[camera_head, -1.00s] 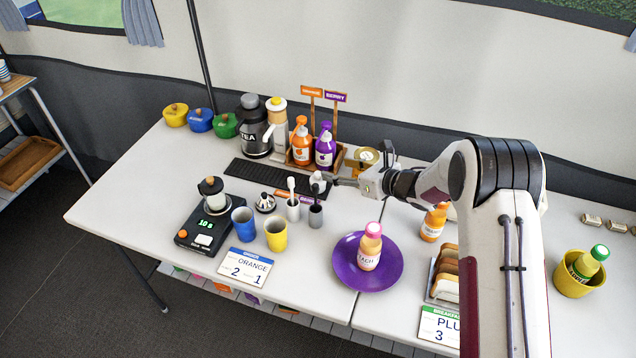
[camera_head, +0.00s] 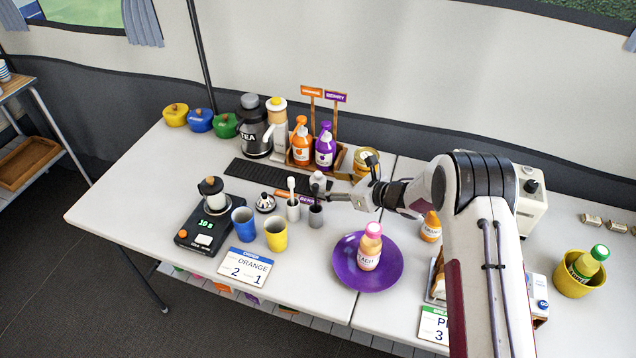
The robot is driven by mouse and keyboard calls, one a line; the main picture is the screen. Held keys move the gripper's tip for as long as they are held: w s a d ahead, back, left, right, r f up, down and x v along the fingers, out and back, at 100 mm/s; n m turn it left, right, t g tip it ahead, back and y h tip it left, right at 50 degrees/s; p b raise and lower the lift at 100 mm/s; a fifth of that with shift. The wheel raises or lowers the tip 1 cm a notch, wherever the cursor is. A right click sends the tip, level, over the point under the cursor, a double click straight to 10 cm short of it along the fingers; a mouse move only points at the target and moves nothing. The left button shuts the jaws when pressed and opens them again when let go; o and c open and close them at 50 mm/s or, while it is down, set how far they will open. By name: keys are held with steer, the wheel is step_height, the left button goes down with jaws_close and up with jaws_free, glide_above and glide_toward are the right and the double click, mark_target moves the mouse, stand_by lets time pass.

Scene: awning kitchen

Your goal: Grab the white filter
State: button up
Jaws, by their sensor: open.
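A white, rounded piece (camera_head: 318,180) stands upright over a grey cup (camera_head: 315,217) in the middle of the table. It may be the white filter; its shape is too small to tell for sure. A slimmer white-topped piece (camera_head: 291,184) stands in a white cup (camera_head: 293,210) just to its left. No held object shows.
A purple plate (camera_head: 347,272) with a pink-capped bottle (camera_head: 370,247) lies in front. Blue (camera_head: 242,222) and yellow (camera_head: 276,233) cups stand left. A bottle rack (camera_head: 299,164) and black mat (camera_head: 245,173) are behind. A scale (camera_head: 198,236) holds a jar at left.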

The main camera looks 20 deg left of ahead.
mark_target(324, 184)
steer(key=shift+w+a+f, duration=0.15)
steer(key=shift+a+f, duration=0.1)
steer(key=shift+a, duration=0.15)
steer(key=shift+x, duration=2.55)
steer(key=shift+c, duration=0.5)
steer(key=c, duration=1.2)
